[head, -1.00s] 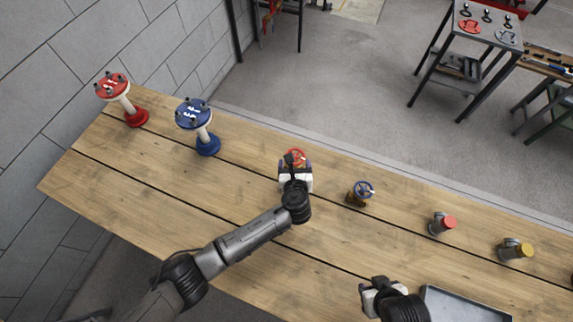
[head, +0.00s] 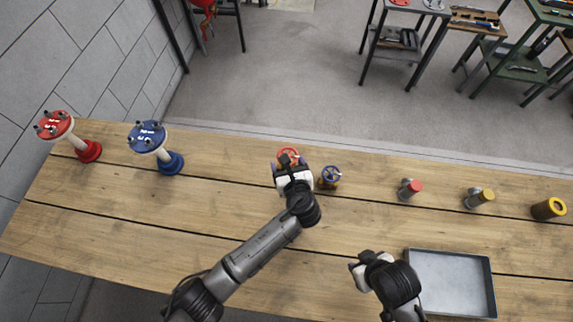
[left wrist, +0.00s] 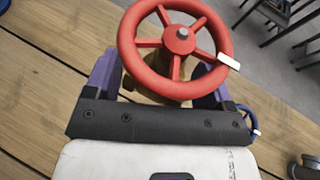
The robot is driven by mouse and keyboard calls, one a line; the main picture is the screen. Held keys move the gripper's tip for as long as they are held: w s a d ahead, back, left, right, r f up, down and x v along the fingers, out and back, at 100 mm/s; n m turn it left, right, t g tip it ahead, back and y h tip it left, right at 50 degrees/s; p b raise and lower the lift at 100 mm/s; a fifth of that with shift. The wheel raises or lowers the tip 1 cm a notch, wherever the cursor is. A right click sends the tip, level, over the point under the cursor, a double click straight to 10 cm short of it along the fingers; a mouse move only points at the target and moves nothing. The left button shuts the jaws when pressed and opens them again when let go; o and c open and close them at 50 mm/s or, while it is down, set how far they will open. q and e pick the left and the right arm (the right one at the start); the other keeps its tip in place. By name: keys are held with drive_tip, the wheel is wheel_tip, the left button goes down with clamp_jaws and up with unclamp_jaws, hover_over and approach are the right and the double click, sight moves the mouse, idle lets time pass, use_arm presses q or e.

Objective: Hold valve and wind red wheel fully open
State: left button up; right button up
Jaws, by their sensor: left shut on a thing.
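The valve's red wheel (head: 288,157) shows just beyond my left gripper (head: 290,172) in the head view. In the left wrist view the red wheel (left wrist: 176,42) is large, spoked, with a white tab on its right rim. A brass-coloured valve body (left wrist: 165,92) shows partly under it, between the purple pads of my left gripper (left wrist: 160,88), which is shut on it. Whether the valve touches the bench is hidden. My right gripper (head: 364,266) is over the front of the bench, left of the tray, apart from the valve; its finger gap is unclear.
A blue-wheeled valve (head: 329,177) stands close right of my left gripper. Red (head: 70,135) and blue (head: 152,142) stands are at the left. Red-capped (head: 410,188), yellow-capped (head: 480,197) and yellow (head: 548,208) fittings stand right. A grey tray (head: 450,252) lies front right.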

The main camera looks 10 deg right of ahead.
use_arm(q)
drive_tip(key=shift+w+r, duration=0.1)
drive_tip(key=shift+w+a+p, duration=0.3)
drive_tip(key=shift+a+p, duration=0.05)
drive_tip(key=shift+a, duration=0.2)
drive_tip(key=shift+w+a+p, duration=0.3)
drive_tip(key=shift+a, duration=0.2)
drive_tip(key=w+a+p, duration=0.3)
drive_tip(key=w+a, duration=0.1)
drive_tip(key=a, duration=0.3)
drive_tip(key=shift+w+a, duration=0.35)
drive_tip(key=shift+a, duration=0.05)
drive_tip(key=shift+f, duration=0.2)
idle(0.4)
